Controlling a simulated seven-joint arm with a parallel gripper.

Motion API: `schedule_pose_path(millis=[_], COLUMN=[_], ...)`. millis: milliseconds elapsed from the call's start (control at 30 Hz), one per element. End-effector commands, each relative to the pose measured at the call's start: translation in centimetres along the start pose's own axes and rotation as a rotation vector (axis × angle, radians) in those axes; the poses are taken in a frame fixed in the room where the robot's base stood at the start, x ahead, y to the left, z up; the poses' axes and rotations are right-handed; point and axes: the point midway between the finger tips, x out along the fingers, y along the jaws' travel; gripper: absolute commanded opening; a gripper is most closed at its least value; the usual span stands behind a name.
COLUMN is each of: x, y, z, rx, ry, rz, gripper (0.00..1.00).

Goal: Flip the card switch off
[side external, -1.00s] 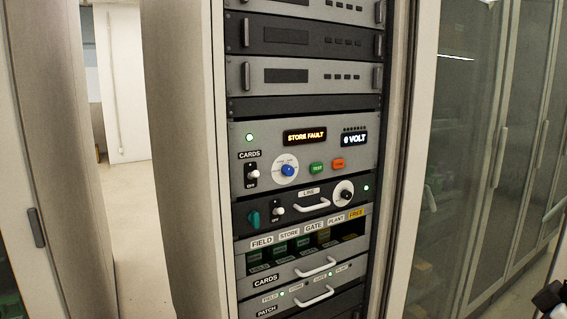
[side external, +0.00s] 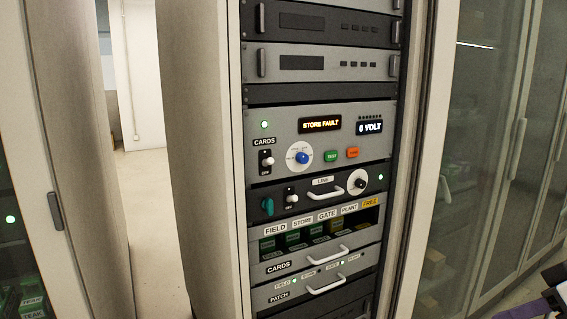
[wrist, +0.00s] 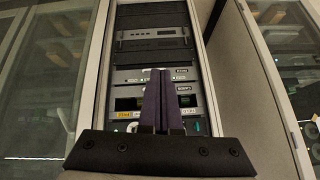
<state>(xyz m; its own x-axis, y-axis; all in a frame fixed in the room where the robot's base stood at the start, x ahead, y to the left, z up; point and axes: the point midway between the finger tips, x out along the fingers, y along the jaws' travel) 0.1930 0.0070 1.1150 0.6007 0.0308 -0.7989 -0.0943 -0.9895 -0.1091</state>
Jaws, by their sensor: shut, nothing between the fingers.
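The card switch (side external: 266,161) is a small white-knobbed lever on a black plate, under a CARDS label on the grey control panel (side external: 375,146) in the side external view. The label below it seems to read OFF; the lever's exact position is too small to tell. My gripper (wrist: 157,72) has its purple fingers shut and empty, pointing towards the rack in the wrist view. In the side external view only its purple and dark parts show at the lower right corner, well apart from the switch. The switch cannot be made out in the wrist view.
The panel displays read STORE FAULT (side external: 320,124) and 0 VOLT. Near the switch are a blue-centred dial (side external: 301,157), a green button (side external: 331,156) and an orange button. Below is a LINE drawer (side external: 322,191) with another switch and a handle. Cabinet doors flank the rack.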

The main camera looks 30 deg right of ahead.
Motion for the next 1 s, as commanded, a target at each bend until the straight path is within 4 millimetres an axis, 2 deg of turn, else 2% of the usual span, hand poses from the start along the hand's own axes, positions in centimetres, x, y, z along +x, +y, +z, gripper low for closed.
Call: schedule_pose_path(millis=[33, 167, 200, 267, 400, 533, 600, 733, 800, 900, 1000], x=[-0.6, -2.3, -2.8, -3.6, -4.8, -4.0, -2.3, 2.7, 5.6, 8.4, 10.0], y=[-0.8, -3.4, -4.2, -5.3, -7.7, -9.8, -11.3, -14.7, -16.9, -19.3, -20.6], z=[-2.7, -11.0, -13.6, -17.5, -26.7, -34.0, -36.9, -39.2, -39.0, -38.0, -37.0], rx=[0.067, 0.285, 0.354, 0.462, 0.738, 1.009, 1.15, 1.321, 1.345, 1.333, 1.317], ry=[0.091, 0.318, 0.377, 0.464, 0.635, 0.751, 0.791, 0.808, 0.781, 0.728, 0.696], rz=[-0.036, -0.173, -0.221, -0.299, -0.492, -0.655, -0.724, -0.775, -0.768, -0.75, -0.735], gripper=[0.0, 0.0, 0.0, 0.0, 0.0, 0.0, 0.0, 0.0, 0.0, 0.0, 0.0])
